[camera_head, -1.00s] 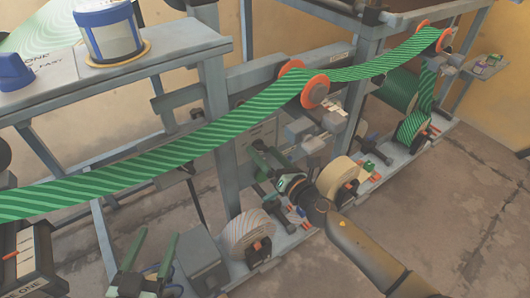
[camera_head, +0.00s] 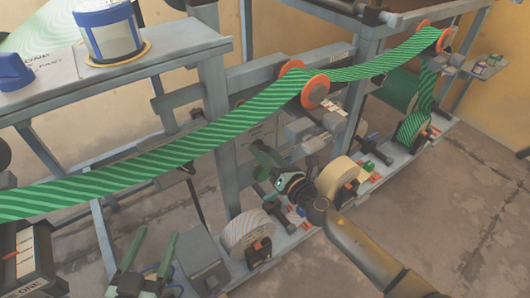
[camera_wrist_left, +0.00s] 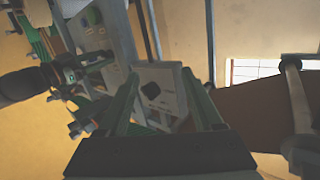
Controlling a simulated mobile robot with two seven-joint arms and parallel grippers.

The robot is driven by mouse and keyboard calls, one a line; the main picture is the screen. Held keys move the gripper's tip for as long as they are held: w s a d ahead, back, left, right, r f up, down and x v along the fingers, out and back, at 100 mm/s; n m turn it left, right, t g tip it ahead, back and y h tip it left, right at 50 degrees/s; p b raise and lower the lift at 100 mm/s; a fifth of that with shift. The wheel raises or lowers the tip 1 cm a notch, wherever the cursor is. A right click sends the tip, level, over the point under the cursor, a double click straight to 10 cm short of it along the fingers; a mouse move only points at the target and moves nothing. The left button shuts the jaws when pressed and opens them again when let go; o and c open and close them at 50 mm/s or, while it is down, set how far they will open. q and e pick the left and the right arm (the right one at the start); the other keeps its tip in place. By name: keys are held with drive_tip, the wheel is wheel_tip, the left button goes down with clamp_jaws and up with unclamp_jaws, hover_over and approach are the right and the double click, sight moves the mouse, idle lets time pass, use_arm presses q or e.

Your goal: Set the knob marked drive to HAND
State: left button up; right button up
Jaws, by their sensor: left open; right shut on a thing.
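My right gripper (camera_head: 263,158) reaches in from the right, low under the green striped web, in front of a grey panel (camera_head: 256,134). Its green fingers are closed together on something small that they hide. My left gripper (camera_head: 146,245) stands at the bottom left, fingers apart and empty; it also shows in the left wrist view (camera_wrist_left: 165,100). Beyond its fingers there is a light grey box with a dark knob (camera_wrist_left: 151,91). A grey box (camera_head: 201,262) stands right of the left gripper in the head view. I cannot read any drive or HAND marking.
The green striped web (camera_head: 180,150) crosses above over orange-rimmed rollers (camera_head: 315,91). A pale roll (camera_head: 246,232) and a cream roll (camera_head: 338,176) sit on the low frame rail. A shelf with a blue-banded can (camera_head: 108,33) is upper left. Floor at right is clear.

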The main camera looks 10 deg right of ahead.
drive_tip(key=shift+c, duration=0.9)
drive_tip(key=m, duration=0.6)
drive_tip(key=shift+m+p, duration=0.3)
drive_tip(key=m+p, duration=0.1)
drive_tip(key=m, duration=0.3)
drive_tip(key=shift+r, duration=0.1)
use_arm(q)
drive_tip(key=s+f+n+g+y, duration=0.1)
drive_tip(key=s+f+g, duration=0.4)
drive_tip(key=f, duration=0.6)
use_arm(e)
drive_tip(key=shift+m, duration=0.7)
